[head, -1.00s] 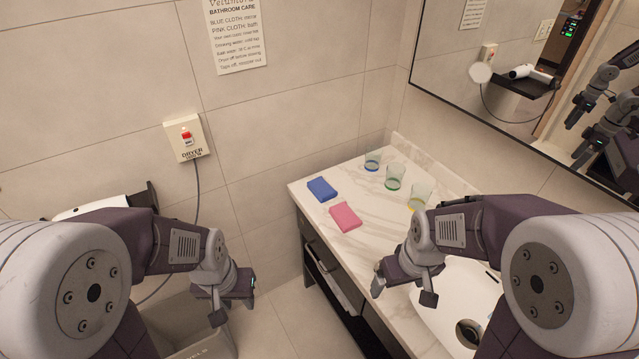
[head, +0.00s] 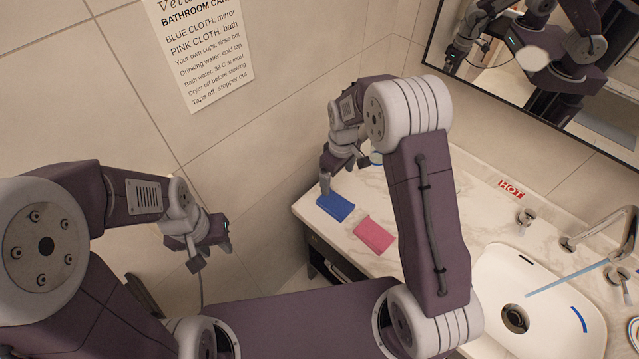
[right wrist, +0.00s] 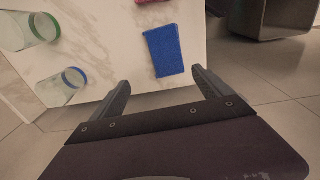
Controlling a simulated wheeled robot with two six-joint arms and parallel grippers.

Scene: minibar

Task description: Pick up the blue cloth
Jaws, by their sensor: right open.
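The blue cloth (head: 335,206) lies flat, folded, on the marble counter near its left end. It also shows in the right wrist view (right wrist: 165,51), ahead of the open fingers. My right gripper (head: 326,184) is over the counter at the blue cloth's far edge in the head view. In the right wrist view its fingers (right wrist: 160,88) are spread with nothing between them, and the cloth lies beyond the tips. My left gripper (head: 212,248) hangs at the left, away from the counter; its jaw gap is not clear.
A pink cloth (head: 374,234) lies beside the blue one. Green-rimmed (right wrist: 28,30) and blue-rimmed (right wrist: 62,86) glasses stand nearby in the wrist view. The sink (head: 540,300) and faucet (head: 600,240) are at the right. A mirror (head: 560,90) hangs above the counter.

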